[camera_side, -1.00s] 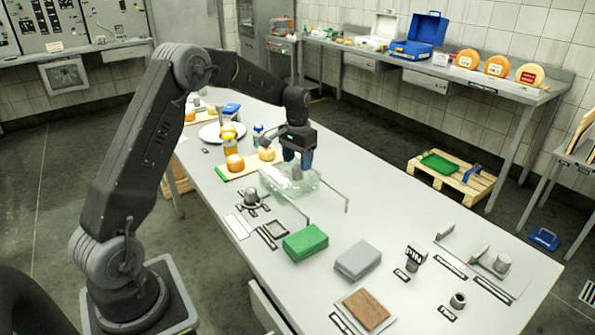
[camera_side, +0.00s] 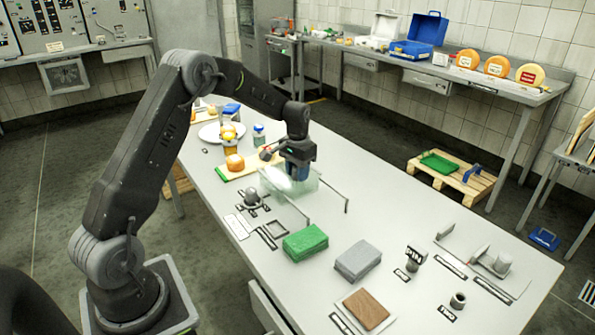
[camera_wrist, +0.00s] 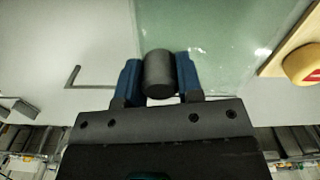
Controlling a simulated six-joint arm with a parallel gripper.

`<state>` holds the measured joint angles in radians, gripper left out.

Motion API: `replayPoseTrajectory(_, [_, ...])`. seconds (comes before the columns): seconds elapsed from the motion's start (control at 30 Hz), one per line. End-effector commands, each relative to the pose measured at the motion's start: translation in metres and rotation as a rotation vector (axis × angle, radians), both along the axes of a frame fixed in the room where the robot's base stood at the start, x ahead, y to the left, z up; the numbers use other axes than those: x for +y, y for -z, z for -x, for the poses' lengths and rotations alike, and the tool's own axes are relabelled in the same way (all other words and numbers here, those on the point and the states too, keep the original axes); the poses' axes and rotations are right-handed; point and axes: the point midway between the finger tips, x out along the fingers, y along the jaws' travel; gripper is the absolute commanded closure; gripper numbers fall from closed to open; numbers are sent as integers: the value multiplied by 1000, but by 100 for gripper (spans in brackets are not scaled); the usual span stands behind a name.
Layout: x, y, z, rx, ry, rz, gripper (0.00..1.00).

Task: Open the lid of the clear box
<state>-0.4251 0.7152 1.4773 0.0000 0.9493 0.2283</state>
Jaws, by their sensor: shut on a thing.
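The clear box (camera_side: 275,184) stands on the table, and its greenish see-through lid (camera_wrist: 215,30) fills the upper middle of the wrist view. In that view my gripper (camera_wrist: 159,77) has its two blue fingers on either side of a dark grey round knob (camera_wrist: 159,70) at the edge of the clear panel, and is shut on it. In the side view my gripper (camera_side: 298,168) is at the box and hides part of it. The clear panel looks tilted there, but its exact angle is hard to tell.
A wooden board (camera_side: 232,170) with cheese pieces lies behind the box. Thin metal rods (camera_side: 335,192) stand beside it. A green sponge (camera_side: 305,242) and a grey block (camera_side: 357,260) lie nearer the camera.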

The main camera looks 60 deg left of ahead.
Motion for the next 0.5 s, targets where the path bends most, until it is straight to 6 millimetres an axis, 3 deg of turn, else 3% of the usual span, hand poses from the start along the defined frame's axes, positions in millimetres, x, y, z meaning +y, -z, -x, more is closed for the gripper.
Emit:
replayPoseTrajectory(0.27, [0, 0, 0, -1, 0, 0, 100])
replayPoseTrajectory(0.5, [-9, -1, -1, -1, 2, 0, 100])
